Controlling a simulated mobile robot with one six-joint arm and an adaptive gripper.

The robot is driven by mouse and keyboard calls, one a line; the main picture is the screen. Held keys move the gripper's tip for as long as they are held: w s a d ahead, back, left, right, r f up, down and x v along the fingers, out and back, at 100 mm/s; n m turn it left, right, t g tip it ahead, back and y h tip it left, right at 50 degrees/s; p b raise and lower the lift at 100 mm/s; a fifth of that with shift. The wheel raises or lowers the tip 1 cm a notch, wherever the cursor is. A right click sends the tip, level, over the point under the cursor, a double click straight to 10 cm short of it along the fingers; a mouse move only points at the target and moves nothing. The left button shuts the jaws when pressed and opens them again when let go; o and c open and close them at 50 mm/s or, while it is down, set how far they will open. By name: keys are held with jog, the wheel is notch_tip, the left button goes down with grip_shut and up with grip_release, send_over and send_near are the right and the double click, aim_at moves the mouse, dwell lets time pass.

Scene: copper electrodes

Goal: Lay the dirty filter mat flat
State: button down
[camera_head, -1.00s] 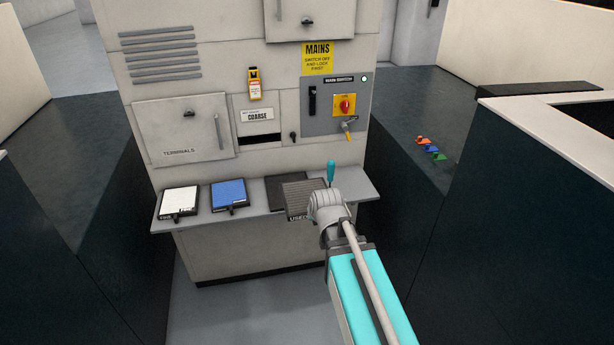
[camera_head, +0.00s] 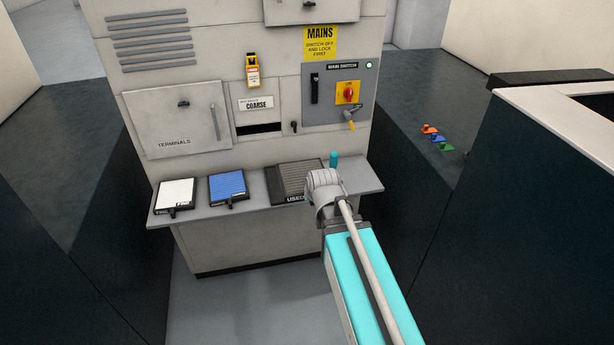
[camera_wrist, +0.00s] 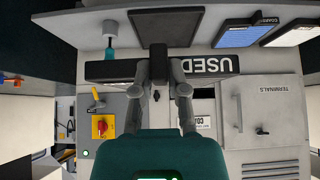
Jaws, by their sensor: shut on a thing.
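The dirty filter mat (camera_head: 299,178) has a grey ribbed top, a dark frame and the word USED on its front edge. In the wrist view its black front edge (camera_wrist: 110,70) shows nearly edge-on, so it looks level. My gripper (camera_wrist: 158,68) is shut on the black tab at the middle of that edge. A dark square pad (camera_wrist: 185,28) on the shelf shows beyond the mat in the wrist view, with a pale strip of shelf between them. The mat looks a little above the pad. In the head view my wrist hides the mat's right side.
The shelf (camera_head: 250,217) also carries a white mat (camera_head: 177,194) and a blue mat (camera_head: 228,186) at left. A turquoise-handled tool (camera_head: 333,160) stands right behind my wrist. The cabinet front with its COARSE slot (camera_head: 258,128) and main switch (camera_head: 348,93) rises behind.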

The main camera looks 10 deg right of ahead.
jog(key=shift+w, duration=0.1)
jog(key=w+d+f+n+y+b, duration=0.1)
jog(key=w+f+b, duration=0.4)
jog(key=w, duration=0.5)
jog(key=w+d+f+n+y+b, duration=0.1)
jog(key=w+f+b, duration=0.4)
jog(key=w, duration=0.6)
jog(key=shift+w+d+f+n+y+b, duration=0.25)
jog(key=shift+d+n+y+b, duration=0.2)
jog(key=shift+n, duration=0.85)
jog(key=shift+a+f, duration=0.15)
jog(key=shift+f+b, duration=3.55)
jog(key=shift+b, duration=0.15)
jog(key=shift+f+b, duration=0.3)
jog(key=c, duration=0.6)
grip_release()
